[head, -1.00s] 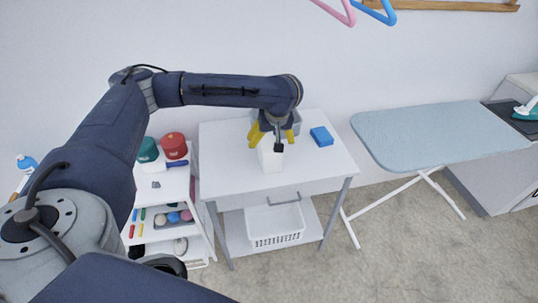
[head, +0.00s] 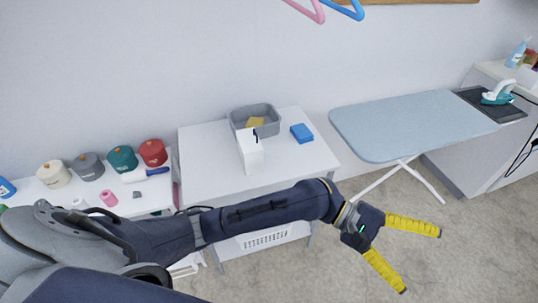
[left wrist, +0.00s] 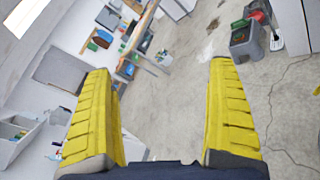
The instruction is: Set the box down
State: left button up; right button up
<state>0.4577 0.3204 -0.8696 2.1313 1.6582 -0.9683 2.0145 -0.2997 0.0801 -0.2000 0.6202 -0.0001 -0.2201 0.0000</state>
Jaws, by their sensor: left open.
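The white box (head: 250,152) stands upright on the white table (head: 205,160), in front of a grey bin, with a small dark part at its top. My left gripper (head: 423,259) is open and empty, with yellow fingers spread, to the right of the table and in front of the ironing board. It is well apart from the box. In the left wrist view the same gripper (left wrist: 163,105) shows nothing between its fingers. My right gripper is not in view.
A grey bin (head: 238,116) and a blue block (head: 301,133) are on the table behind the box. The ironing board (head: 410,130) stands to the right. A shelf with several lidded canisters (head: 123,159) is at the left. Floor in front looks clear.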

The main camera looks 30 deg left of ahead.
pick_arm(q)
jog(key=w+a+r+n+t+h, duration=0.2)
jog(key=w+r+n+t+h, duration=0.1)
jog(key=r+t, duration=0.3)
jog(key=w+a+r+n+t+h, duration=0.1)
jog(key=w+r+n+t+h, duration=0.25)
jog(key=r, duration=0.45)
jog(key=w+a+r+n+t+y, duration=0.2)
jog(key=w+a+n+t+y, duration=0.2)
jog(key=a+n+t+y, duration=0.35)
jog(key=w+a+r+n+t+y, duration=0.2)
jog(key=w+a+n+t+y, duration=0.1)
jog(key=a+n+t+y, duration=0.45)
jog(key=w+a+f+n+g+y, duration=0.1)
jog(key=a+f+n+g+y, duration=0.3)
jog(key=a+n+y, duration=0.5)
jog(key=w+a+f+n+g+y, duration=0.1)
jog(key=w+a+f+n+y, duration=0.1)
jog(key=a+f+n+y, duration=0.6)
jog(key=m+g, duration=0.2)
jog(key=g, duration=0.6)
send_near(250, 142)
jog(key=shift+y, duration=0.35)
jog(key=x, duration=1)
jog(key=shift+w+f, duration=0.2)
jog(key=shift+f, duration=0.15)
